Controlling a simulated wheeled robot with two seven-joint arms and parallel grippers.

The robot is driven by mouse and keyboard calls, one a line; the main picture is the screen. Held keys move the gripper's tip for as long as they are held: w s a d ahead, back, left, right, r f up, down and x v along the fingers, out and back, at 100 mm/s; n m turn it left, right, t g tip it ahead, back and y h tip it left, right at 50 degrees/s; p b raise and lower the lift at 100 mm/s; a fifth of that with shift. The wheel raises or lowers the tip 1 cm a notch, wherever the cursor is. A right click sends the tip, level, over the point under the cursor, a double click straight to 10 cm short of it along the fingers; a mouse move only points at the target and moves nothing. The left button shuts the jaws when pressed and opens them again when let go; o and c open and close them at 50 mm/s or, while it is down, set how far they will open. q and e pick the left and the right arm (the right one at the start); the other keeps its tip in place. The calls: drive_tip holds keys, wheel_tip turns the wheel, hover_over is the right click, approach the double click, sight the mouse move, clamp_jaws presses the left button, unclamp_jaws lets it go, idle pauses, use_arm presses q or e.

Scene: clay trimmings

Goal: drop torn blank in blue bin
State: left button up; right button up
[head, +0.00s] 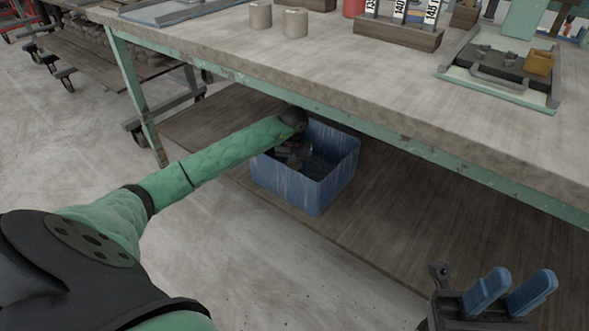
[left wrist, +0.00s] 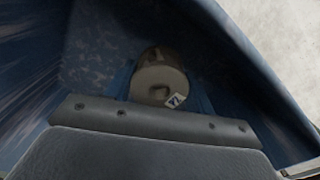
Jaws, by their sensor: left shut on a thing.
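The blue bin (head: 335,178) stands on the lower shelf under the workbench. My left arm reaches down into it, and my left gripper (head: 291,157) is dark and partly hidden inside the bin. In the left wrist view the gripper is shut on a grey-brown cylindrical blank (left wrist: 160,82), which bears a small white tag. The blue walls of the bin (left wrist: 235,60) surround the blank there. I cannot tell whether the blank touches the bin floor. My right gripper (head: 510,291) is open and empty at the lower right, its two blue fingers apart.
The workbench top (head: 330,65) overhangs the bin closely. On it are two clay cylinders (head: 294,23), a wooden block with numbered tags (head: 398,32) and a tray with tools (head: 500,92). The lower shelf (head: 420,235) is bare to the right of the bin.

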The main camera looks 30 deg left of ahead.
use_arm(q)
drive_tip(key=shift+a+f+b, duration=0.1)
drive_tip(key=shift+f+b, duration=0.35)
drive_tip(key=shift+f, duration=0.15)
drive_tip(key=o, duration=1.2)
drive_tip(key=shift+c, duration=0.2)
drive_tip(key=shift+r, duration=0.1)
drive_tip(key=shift+r+p, duration=0.5)
drive_tip(key=shift+p, duration=0.05)
wheel_tip(320, 180, up, 8)
drive_tip(key=shift+f+p, duration=0.25)
drive_tip(key=shift+p, duration=0.7)
